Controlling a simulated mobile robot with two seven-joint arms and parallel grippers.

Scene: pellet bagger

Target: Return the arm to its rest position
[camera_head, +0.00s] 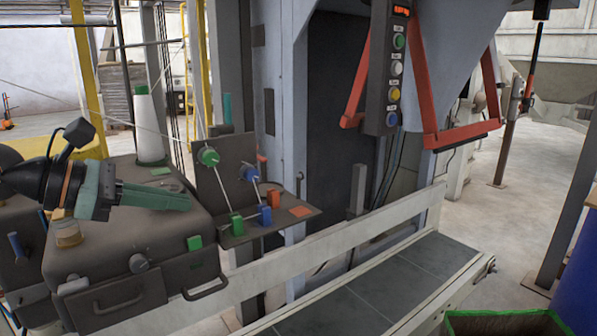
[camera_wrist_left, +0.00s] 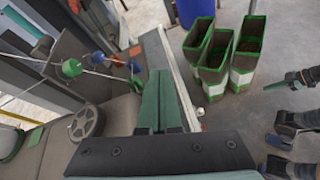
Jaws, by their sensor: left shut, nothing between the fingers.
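My left gripper (camera_head: 190,200) comes in from the left in the head view, its green fingers pressed together and empty. It hangs over the top of a dark grey machine housing (camera_head: 130,235) and points to the right. In the left wrist view the same closed fingers (camera_wrist_left: 160,103) point up the picture. A dark part with a green tip (camera_wrist_left: 297,78) shows at the right edge of the wrist view; I cannot tell for sure whether it is my right gripper. The head view does not show my right gripper.
A white thread cone (camera_head: 150,125) stands behind my left gripper. A plate with green and blue thread knobs (camera_head: 228,165) is close to its right. A conveyor (camera_head: 375,290) runs in front. Several open green-rimmed bags (camera_wrist_left: 217,58) stand on the floor. A button panel (camera_head: 388,75) hangs above.

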